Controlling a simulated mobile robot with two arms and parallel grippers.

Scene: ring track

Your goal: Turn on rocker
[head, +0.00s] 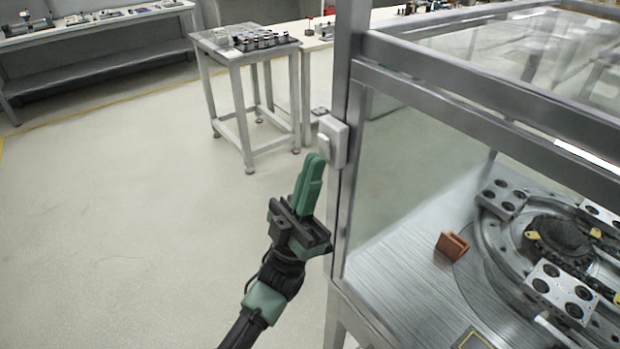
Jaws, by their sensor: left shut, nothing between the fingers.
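The rocker (324,146) is a pale switch on a light grey plate (339,141), fixed to the metal corner post of the glass-walled machine. My left gripper (314,158) has green fingers and is shut and empty. Its fingertips point up and lie just below and left of the rocker in the head view. I cannot tell whether they touch it. The rocker's tilt is too small to read. My right gripper is not in view.
The machine's metal frame (440,92) and glass fill the right side, with a ring track (490,262) and an orange-brown block (452,245) inside. A small metal table (243,58) with parts stands behind. The floor (120,200) at left is clear.

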